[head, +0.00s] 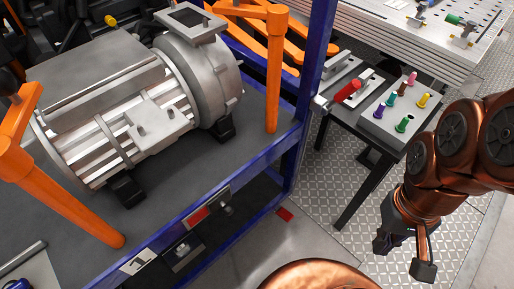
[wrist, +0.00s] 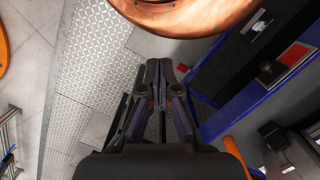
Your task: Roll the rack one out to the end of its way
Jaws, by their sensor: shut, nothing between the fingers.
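Rack one is a blue-framed rack (head: 272,150) on the left of the head view, with a plate marked 1 (head: 137,262) on its front edge. A grey electric motor (head: 125,105) stands on its dark shelf between orange posts. A metal fitting with a red patch (head: 208,210) sits on the front beam. It seems to show in the wrist view too (wrist: 296,54), on the blue frame at the right. My gripper (head: 405,258) hangs at the right of the head view, apart from the rack. In the wrist view its fingers (wrist: 158,66) are together and empty.
A dark side table (head: 345,105) with a red-handled tool (head: 347,91) and colored pegs stands right of the rack. A perforated metal bench (head: 400,45) is behind it. A red mark (head: 284,214) lies on the floor by the rack. Floor between rack and gripper looks clear.

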